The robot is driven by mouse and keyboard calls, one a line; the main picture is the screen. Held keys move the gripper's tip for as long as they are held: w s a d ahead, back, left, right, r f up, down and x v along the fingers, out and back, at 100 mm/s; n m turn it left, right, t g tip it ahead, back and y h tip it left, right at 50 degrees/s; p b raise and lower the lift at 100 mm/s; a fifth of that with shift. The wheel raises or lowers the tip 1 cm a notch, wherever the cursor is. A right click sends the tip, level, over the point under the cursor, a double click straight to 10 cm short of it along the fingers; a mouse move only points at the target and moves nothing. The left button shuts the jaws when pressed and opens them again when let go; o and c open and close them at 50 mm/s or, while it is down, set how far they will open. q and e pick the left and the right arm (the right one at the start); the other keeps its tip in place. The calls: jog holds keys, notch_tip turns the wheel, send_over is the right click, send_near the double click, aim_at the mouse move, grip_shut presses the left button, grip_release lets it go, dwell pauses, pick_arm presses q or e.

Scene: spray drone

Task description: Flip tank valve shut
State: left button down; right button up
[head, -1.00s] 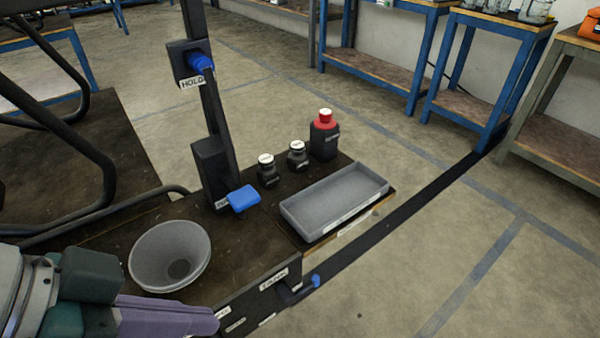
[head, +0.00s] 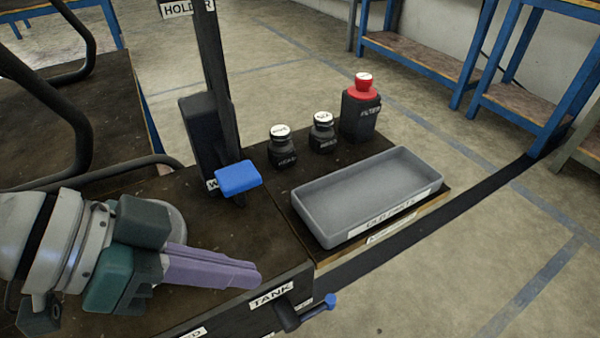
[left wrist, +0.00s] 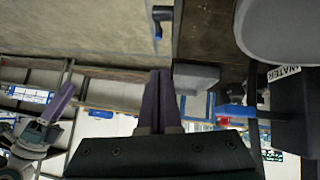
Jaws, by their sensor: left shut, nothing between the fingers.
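The tank valve (head: 288,315) sticks out of the bench's front face beside the TANK label (head: 271,292). Its dark lever points right and slightly up to a blue tip (head: 330,301). My left gripper (head: 256,276) has its purple fingers together, empty, left of the valve and apart from it. In the left wrist view the shut fingers (left wrist: 160,74) point up the picture, and a dark handle with a blue end (left wrist: 160,20), likely the valve, is near the top. My right gripper (left wrist: 58,108) seems to show at the left there; its jaw opening is unclear.
A grey tray (head: 370,195) sits on the bench's right part. Behind it stand two dark jars (head: 282,146) and a red-capped bottle (head: 361,105). A dark post (head: 222,75) with a blue paddle (head: 238,178) rises left of them. Floor to the right is open.

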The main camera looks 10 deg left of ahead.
pick_arm(q)
jog(key=b, duration=0.5)
send_over(323, 302)
jog(key=a, duration=0.3)
jog(key=f, duration=0.7)
jog(key=shift+s+d+f, duration=0.15)
jog(key=shift+s, duration=0.1)
jog(key=shift+s+f+b, duration=0.25)
jog(key=shift+f+b, duration=0.05)
jog(key=shift+f, duration=0.85)
jog(key=shift+s+d+f, duration=0.1)
jog(key=shift+s+f, duration=0.05)
jog(key=shift+f, duration=0.4)
